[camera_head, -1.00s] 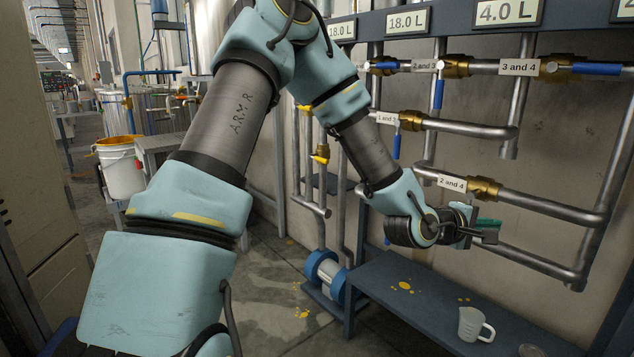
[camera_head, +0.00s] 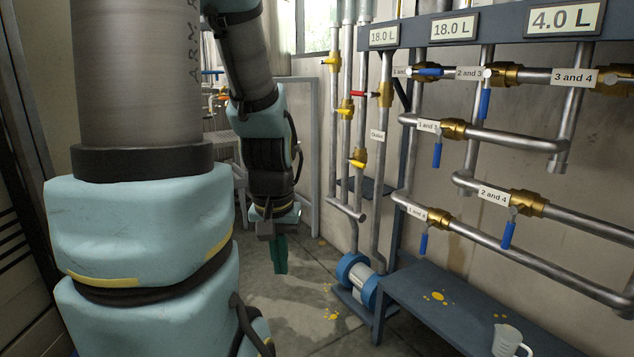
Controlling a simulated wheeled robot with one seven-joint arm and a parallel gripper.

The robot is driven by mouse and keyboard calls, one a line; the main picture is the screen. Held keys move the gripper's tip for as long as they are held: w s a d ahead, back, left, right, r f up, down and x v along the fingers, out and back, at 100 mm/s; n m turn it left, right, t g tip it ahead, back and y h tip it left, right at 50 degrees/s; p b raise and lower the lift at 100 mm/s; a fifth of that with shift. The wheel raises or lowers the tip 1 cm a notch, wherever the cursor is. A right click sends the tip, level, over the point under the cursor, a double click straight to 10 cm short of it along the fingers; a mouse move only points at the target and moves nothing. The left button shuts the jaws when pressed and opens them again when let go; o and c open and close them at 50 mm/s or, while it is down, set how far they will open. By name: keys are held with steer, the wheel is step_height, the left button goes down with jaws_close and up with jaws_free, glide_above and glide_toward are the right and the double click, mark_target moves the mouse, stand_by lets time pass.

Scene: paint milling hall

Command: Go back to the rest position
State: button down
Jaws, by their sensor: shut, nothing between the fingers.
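My gripper (camera_head: 280,268) hangs at the end of my folded arm, left of the pipe rack, pointing down above the concrete floor. Its green fingers are shut with nothing between them. It is apart from the pipes and the bench. The pipe rack (camera_head: 470,130) with its labelled valves stands to the right. My own arm hides part of the left and middle of the view.
A dark blue bench (camera_head: 420,310) stands at the lower right with a white mug (camera_head: 510,341) and yellow paint spots. A blue-ended pump (camera_head: 357,278) sits beside the bench's left end. Floor (camera_head: 300,310) around my gripper is clear.

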step_height(320, 180, up, 11)
steer(key=p, duration=0.9)
